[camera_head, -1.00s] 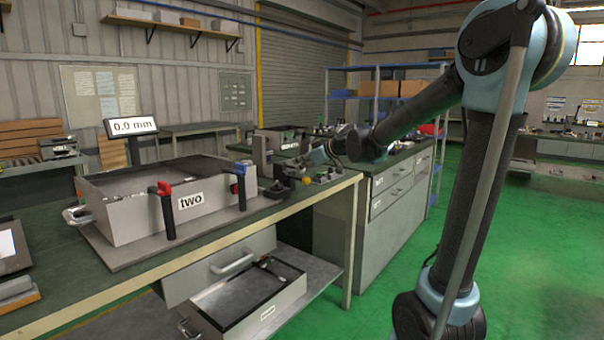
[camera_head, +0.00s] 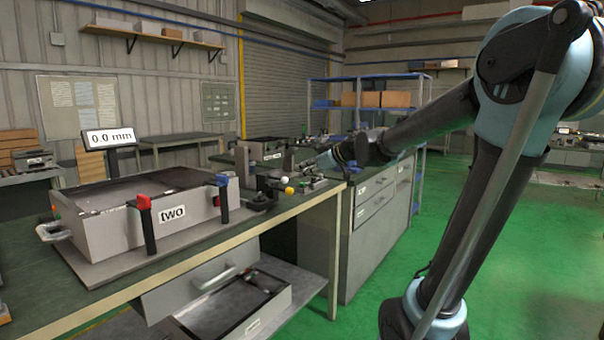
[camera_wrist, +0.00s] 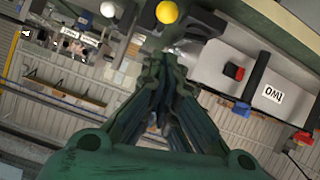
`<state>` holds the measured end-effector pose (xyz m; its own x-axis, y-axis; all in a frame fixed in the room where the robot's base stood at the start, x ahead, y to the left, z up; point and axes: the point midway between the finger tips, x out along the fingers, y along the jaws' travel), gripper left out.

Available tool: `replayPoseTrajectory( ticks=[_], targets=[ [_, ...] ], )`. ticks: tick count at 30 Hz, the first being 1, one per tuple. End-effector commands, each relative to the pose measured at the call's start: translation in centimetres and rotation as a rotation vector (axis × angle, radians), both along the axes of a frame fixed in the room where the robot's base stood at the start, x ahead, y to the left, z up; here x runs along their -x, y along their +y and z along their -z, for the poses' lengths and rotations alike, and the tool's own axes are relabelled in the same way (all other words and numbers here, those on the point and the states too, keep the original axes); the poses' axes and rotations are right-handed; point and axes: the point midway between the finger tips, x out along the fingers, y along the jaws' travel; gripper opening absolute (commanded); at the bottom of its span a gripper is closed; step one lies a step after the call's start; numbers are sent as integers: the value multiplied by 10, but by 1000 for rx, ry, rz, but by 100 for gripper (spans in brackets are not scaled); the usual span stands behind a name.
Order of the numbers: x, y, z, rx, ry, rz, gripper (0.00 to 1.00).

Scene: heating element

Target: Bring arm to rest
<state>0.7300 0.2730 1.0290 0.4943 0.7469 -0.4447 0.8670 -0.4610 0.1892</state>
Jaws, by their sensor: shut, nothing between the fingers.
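My gripper (camera_wrist: 165,70) shows in the wrist view with its dark green fingers shut together and nothing between them. In the head view my arm reaches from the right toward the bench, and its far end is small and hard to make out near a yellow ball (camera_head: 289,190) and a white ball (camera_head: 284,180). In the wrist view the yellow ball (camera_wrist: 167,12) and white ball (camera_wrist: 107,9) lie beyond the fingertips, apart from them. The grey box labelled "two" (camera_head: 190,228) stands on the bench at left; it also shows in the wrist view (camera_wrist: 225,65).
The green workbench (camera_head: 285,207) carries the box and a display (camera_head: 109,138) reading 0.0 mm. A grey cabinet (camera_head: 375,200) stands behind. Open green floor (camera_head: 500,230) lies at right.

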Motion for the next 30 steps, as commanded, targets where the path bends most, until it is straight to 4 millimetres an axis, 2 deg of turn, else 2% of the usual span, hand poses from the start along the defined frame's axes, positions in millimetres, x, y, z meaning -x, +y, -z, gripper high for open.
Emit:
replayPoseTrajectory(
  ticks=[7,11,14,20,30],
  targets=[
    [1,0,1,1,2,1,0],
    [13,-11,11,15,43,19,0],
    [36,-30,31,43,122,57,0],
    [98,-86,89,123,345,206,0],
    [207,-189,192,260,695,608,0]
  ],
)
